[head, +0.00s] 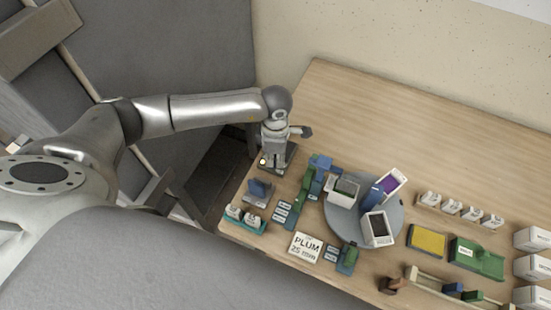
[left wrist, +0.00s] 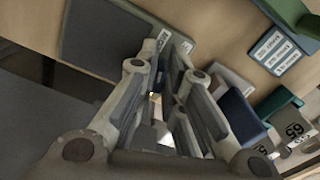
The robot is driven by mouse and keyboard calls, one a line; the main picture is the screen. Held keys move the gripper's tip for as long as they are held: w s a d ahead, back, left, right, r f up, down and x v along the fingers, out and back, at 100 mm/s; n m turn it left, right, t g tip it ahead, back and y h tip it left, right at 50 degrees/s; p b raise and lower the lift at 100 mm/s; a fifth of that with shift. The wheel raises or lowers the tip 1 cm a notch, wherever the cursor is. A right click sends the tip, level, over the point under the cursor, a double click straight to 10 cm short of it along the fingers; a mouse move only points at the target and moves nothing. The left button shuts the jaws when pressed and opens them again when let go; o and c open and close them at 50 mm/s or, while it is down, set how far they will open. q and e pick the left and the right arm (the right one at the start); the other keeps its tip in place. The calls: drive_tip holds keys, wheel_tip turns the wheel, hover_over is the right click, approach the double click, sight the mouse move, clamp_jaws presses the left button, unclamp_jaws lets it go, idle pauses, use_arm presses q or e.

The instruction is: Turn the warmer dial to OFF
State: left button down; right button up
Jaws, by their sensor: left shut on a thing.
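The warmer (head: 290,158) is a dark flat unit at the left edge of the table, with a small yellow light (head: 263,161) at its front left. My left gripper (head: 272,158) points down over it. In the left wrist view the warmer's dark plate (left wrist: 95,45) lies beyond the fingers, with small white labels (left wrist: 163,40) beside the fingertips. My left gripper (left wrist: 165,72) is shut on the dial there. The fingers hide the dial, so its setting cannot be read. My right gripper is not in view.
Just in front of the warmer stand a blue block (head: 260,189) and a teal rack (head: 245,222). To the right are green and blue holders (head: 318,175) and a grey turntable (head: 340,217). A PLUM sign (head: 306,247) lies nearer. The table behind is clear.

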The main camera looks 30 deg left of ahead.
use_arm(q)
drive_tip(key=m+b, duration=0.4)
drive_tip(key=b, duration=0.1)
drive_tip(key=m+b, duration=0.1)
drive_tip(key=b, duration=0.1)
drive_tip(key=shift+s+f+m, duration=0.2)
drive_tip(key=shift+f+m, duration=0.05)
drive_tip(key=shift+m, duration=0.15)
drive_tip(key=shift+s+r+m+b, duration=0.1)
drive_tip(key=shift+r+m+b, duration=0.15)
drive_tip(key=shift+m+b, duration=1.3)
drive_tip(key=c, duration=1.5)
unclamp_jaws()
drive_tip(key=shift+c, duration=0.2)
